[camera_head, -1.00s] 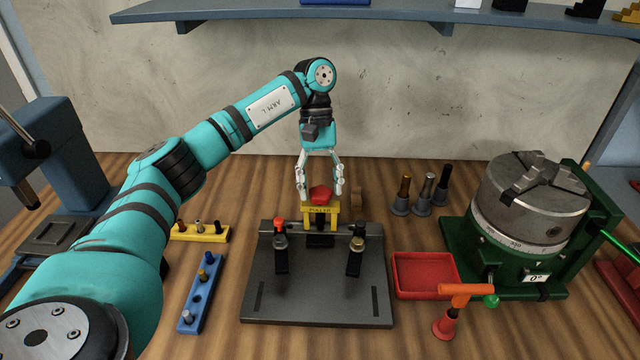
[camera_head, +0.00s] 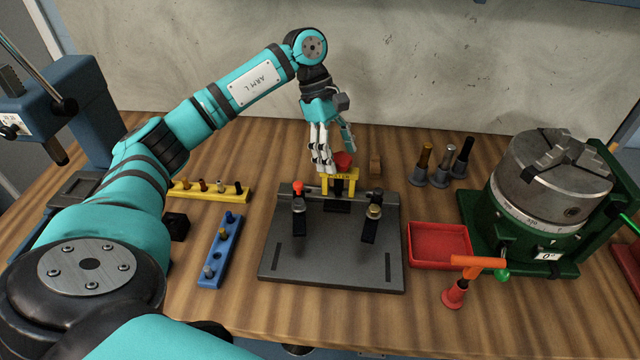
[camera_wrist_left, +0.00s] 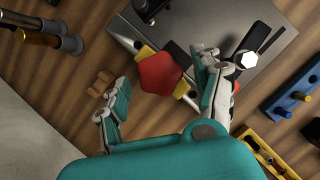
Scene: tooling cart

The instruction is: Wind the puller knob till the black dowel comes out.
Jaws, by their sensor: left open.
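The yellow puller (camera_head: 339,183) stands at the back edge of the grey fixture plate (camera_head: 330,262). Its red knob (camera_head: 343,160) sits on top and shows as a faceted red cap in the left wrist view (camera_wrist_left: 160,73). My left gripper (camera_head: 335,160) comes down from above at the knob, open. In the left wrist view the fingers (camera_wrist_left: 163,76) are wide apart on either side of the knob, with a visible gap on the left. Contact on the right side cannot be told. I cannot make out the black dowel under the puller. My right gripper is out of view.
A red tray (camera_head: 440,262), an orange-handled tool (camera_head: 455,290) and a chuck on a green base (camera_head: 515,250) are right. Blue (camera_head: 213,268) and yellow (camera_head: 240,199) pin racks are left.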

